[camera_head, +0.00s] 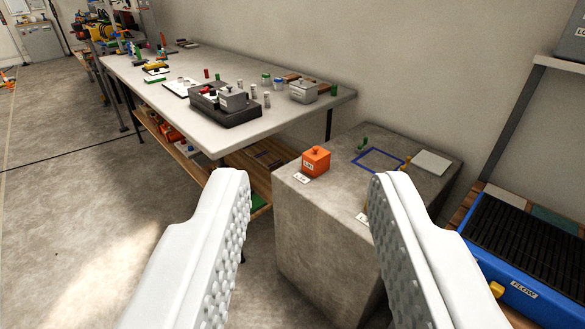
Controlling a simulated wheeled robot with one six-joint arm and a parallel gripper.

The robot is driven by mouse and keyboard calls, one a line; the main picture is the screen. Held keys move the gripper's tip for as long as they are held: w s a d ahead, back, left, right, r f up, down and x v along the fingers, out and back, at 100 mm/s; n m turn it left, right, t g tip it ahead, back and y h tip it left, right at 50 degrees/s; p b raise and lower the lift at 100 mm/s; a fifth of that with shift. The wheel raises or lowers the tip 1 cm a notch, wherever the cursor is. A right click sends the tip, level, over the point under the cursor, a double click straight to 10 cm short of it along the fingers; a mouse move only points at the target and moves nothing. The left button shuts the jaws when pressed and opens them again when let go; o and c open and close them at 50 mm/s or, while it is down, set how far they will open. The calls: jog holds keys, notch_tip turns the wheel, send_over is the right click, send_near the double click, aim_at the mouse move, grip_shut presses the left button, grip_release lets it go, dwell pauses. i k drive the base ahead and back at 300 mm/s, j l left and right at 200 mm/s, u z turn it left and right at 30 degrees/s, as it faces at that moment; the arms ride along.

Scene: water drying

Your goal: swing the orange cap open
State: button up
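An orange block-shaped piece (316,161) with a small knob on top and a pale label on its front sits at the left edge of the grey concrete block's top (345,190). It is the clearest match for the orange cap, but whether it is hinged or shut I cannot tell. A small white tag lies in front of it. My gripper (308,178) is open, with two white textured fingers wide apart and nothing between them. The orange piece shows between the fingertips in the picture, well beyond them. The right finger hides part of the concrete block.
A blue-outlined square (379,149), a white plate (432,162) and a small green piece (362,145) are on the concrete block. A long table (150,98) with many small parts stands behind left. A blue case (530,293) stands at right.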

aim_at(316, 160)
jog(key=i+j+z, duration=0.1)
jog(key=i+j, duration=0.25)
jog(key=i+j+z, duration=0.15)
jog(key=i+j, duration=0.15)
jog(key=i+j+z, duration=0.1)
jog(key=i+j, duration=0.2)
jog(key=j, duration=0.2)
jog(key=i+j+z, duration=0.15)
jog(key=i+j, duration=0.15)
jog(key=j, duration=0.15)
jog(key=i+j+z, duration=0.1)
jog(key=i+j, duration=0.15)
jog(key=j, duration=0.2)
jog(key=i+j+z, duration=0.15)
jog(key=j, duration=0.35)
jog(key=i+j+z, duration=0.1)
jog(key=i+j, duration=0.2)
jog(key=j, duration=0.2)
jog(key=i+j+z, duration=0.15)
jog(key=j, duration=0.4)
jog(key=u, duration=0.3)
jog(key=z, duration=1.6)
jog(key=i+j, duration=0.05)
